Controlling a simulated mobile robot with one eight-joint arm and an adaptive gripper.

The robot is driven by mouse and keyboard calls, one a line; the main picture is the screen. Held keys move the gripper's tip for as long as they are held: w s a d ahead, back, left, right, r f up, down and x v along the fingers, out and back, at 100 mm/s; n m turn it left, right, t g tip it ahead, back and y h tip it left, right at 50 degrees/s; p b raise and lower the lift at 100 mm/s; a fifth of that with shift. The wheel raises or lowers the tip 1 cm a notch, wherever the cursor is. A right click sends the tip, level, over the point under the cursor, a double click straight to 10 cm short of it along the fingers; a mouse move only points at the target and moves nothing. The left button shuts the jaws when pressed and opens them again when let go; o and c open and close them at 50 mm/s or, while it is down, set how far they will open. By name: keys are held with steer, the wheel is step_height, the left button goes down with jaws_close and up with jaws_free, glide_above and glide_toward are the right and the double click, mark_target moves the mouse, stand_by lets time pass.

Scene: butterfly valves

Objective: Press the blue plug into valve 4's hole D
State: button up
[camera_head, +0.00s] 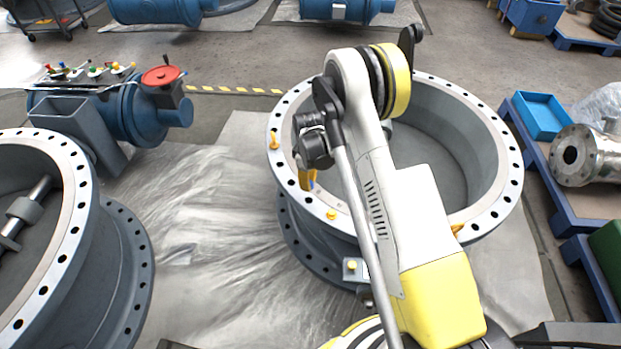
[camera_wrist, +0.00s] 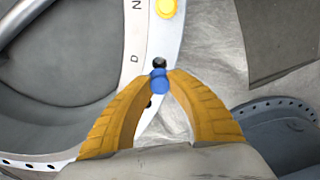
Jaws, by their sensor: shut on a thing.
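My gripper (camera_wrist: 160,78) is shut on the blue plug (camera_wrist: 159,84), which shows between its two orange fingertips in the wrist view. The plug appears over the pale flange (camera_wrist: 150,35) of a large round valve, just below a dark hole (camera_wrist: 159,62). The letter D is printed left of this hole. The plug's tip overlaps the hole's lower edge in the picture; I cannot tell whether it touches the flange. In the head view, my gripper (camera_head: 307,178) is at the left rim of the right-hand valve (camera_head: 494,130), partly hidden by my arm. No valve number is readable.
A yellow plug (camera_wrist: 167,8) sits in the flange near the letter N. Another large open valve (camera_head: 75,200) stands at the left. Plastic-covered floor (camera_head: 210,230) lies clear between the valves.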

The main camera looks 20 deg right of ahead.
steer(key=b, duration=0.3)
glide_above(308, 197)
steer(key=s, duration=0.2)
steer(key=shift+a+f, duration=0.2)
steer(key=shift+f, duration=2.8)
steer(key=shift+f, duration=1.05)
steer(key=shift+f, duration=0.25)
steer(key=o, duration=0.9)
steer(key=shift+c, duration=0.2)
steer(key=shift+o, duration=0.5)
steer(key=o, duration=0.4)
steer(key=shift+r, duration=0.1)
